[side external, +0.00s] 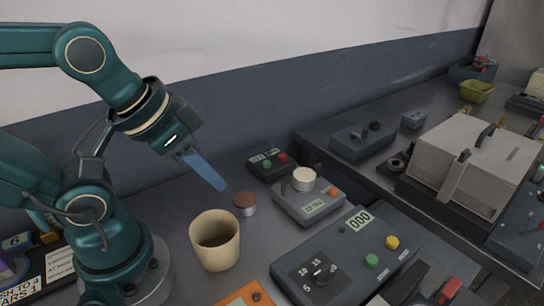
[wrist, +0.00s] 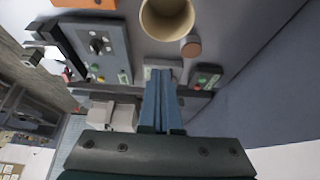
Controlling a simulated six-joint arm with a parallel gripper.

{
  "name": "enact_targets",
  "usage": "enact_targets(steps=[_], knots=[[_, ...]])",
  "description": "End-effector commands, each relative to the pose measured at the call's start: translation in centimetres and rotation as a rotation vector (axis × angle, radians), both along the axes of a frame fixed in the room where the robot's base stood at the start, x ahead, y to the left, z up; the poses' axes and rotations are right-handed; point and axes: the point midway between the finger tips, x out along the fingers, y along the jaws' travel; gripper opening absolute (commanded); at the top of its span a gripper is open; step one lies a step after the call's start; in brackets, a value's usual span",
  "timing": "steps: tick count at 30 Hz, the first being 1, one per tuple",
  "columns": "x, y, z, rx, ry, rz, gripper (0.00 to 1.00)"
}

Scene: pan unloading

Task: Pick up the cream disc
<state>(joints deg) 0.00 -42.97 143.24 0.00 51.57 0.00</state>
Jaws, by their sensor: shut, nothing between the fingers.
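The cream disc (side external: 304,180) is a short, thick puck lying on the pan of a small grey scale (side external: 308,206) in the side external view. My gripper (side external: 222,186), with blue fingers, is shut and empty. It hangs to the left of the scale, apart from the disc, and points down and to the right. In the wrist view the shut fingers (wrist: 162,76) point toward the scale (wrist: 163,64) and cover part of it. I cannot make out the cream disc there.
A cream cup (side external: 215,240) and a brown-topped metal puck (side external: 244,203) stand on the bench left of the scale. A small button box (side external: 268,163) is behind, and a larger control box (side external: 346,258) in front. A boxy machine (side external: 470,165) stands at right.

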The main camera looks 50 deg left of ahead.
Motion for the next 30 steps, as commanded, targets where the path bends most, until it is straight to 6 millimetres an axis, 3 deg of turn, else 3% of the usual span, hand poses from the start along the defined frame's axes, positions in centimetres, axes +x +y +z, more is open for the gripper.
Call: enact_targets(steps=[7,12,15,25,30], knots=[[0.0,0.0,0.0,0.000,0.000,0.000,0.00],[0.0,0.0,0.0,0.000,0.000,0.000,0.65],[0.0,0.0,0.0,0.000,0.000,0.000,0.97],[-0.1,0.3,-0.1,0.015,0.006,-0.003,0.97],[-0.7,3.6,-0.9,0.205,0.048,-0.035,0.97]])
